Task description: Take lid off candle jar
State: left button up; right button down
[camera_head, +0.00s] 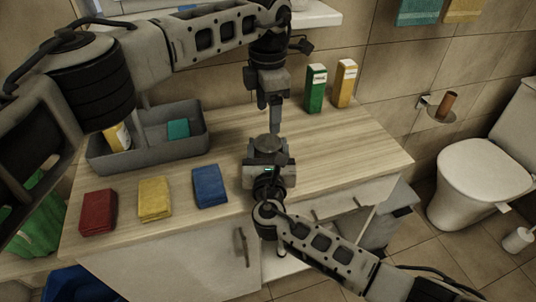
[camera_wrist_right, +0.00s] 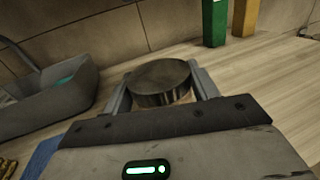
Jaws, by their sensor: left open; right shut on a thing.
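The candle jar's round, dark metallic lid (camera_head: 268,142) shows at the middle of the counter. It also shows in the right wrist view (camera_wrist_right: 160,76), sitting level on top of the jar. Only a thin strip of the jar (camera_wrist_right: 172,103) shows below the lid; the rest is hidden by my right gripper. My right gripper (camera_wrist_right: 162,92) is shut on the candle jar, with one finger on each side. My left gripper (camera_head: 273,117) is open and points down just above the lid. Its finger gap is hard to see, and I cannot tell whether it touches the lid.
A grey tray (camera_head: 100,160) stands at the back left. Green (camera_head: 315,90) and yellow (camera_head: 344,84) boxes stand at the back right. The counter's right part is clear.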

aim_at(267, 142)
pick_arm(q)
jog(key=m, duration=0.5)
jog(key=shift+s+d, duration=0.1)
jog(key=shift+d, duration=0.1)
jog(key=m, duration=0.3)
jog(key=shift+a+m, duration=0.15)
jog(key=shift+m, duration=0.15)
jog(key=shift+f, duration=0.2)
notch_tip(267, 142, down, 8)
jog(key=shift+r, duration=0.2)
jog(key=c, duration=0.8)
jog(key=n, duration=0.4)
jog(key=shift+a+n, duration=0.1)
jog(key=shift+n, duration=0.2)
